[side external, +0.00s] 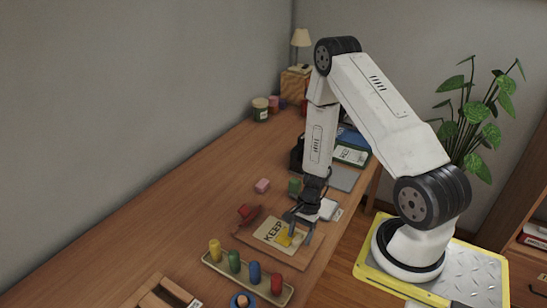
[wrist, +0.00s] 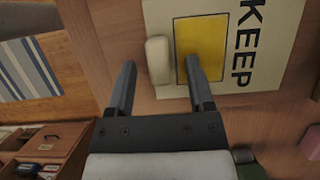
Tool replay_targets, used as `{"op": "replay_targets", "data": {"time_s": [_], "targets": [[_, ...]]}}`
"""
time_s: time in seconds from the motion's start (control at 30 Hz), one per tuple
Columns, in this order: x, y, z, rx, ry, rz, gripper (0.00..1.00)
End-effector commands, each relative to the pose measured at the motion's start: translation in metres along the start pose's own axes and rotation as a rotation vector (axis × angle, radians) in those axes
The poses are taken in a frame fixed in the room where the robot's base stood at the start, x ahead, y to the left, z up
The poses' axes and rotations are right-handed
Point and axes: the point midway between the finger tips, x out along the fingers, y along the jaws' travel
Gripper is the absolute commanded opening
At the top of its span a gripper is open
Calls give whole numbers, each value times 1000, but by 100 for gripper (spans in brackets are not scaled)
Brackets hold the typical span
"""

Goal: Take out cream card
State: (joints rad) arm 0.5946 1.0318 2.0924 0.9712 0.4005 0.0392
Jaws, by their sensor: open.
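A cream sheet marked KEEP (side external: 268,230) lies flat on a wooden board; it also shows in the wrist view (wrist: 265,80). A yellow rectangle (wrist: 201,48) with a dark border is on it. A small cream, rounded piece (wrist: 158,50) lies beside the yellow rectangle, overlapping the sheet's edge; I cannot tell whether this piece or the sheet is the cream card. My gripper (wrist: 159,68) is open, with the cream piece between its fingertips in the picture. The right finger overlaps the yellow rectangle. In the side view, my gripper (side external: 298,236) points down at the board; the cream piece is not clear there.
A tray (side external: 213,262) with several coloured pegs stands in front of the board. Red (side external: 247,212), pink (side external: 262,186) and green (side external: 294,186) pieces lie behind it. A wooden box with compartments (wrist: 40,150) and striped cloth (wrist: 27,68) show at left in the wrist view.

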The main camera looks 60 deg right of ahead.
Motion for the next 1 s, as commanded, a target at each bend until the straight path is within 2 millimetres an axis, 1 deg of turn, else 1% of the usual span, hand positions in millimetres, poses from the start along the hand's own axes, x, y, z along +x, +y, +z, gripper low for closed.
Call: {"op": "replay_targets", "data": {"time_s": [0.27,0.3,0.37,0.4,0.47,0.5,0.83,1.0], "targets": [[0,0,0,0,0,0,68],[0,0,0,0,0,0,55],[0,0,0,0,0,0,36],[0,0,0,0,0,0,23],[0,0,0,0,0,0,4],[0,0,0,0,0,0,0],[-1,0,0,0,0,-1,0],[-5,-1,1,-1,0,-2,0]]}}
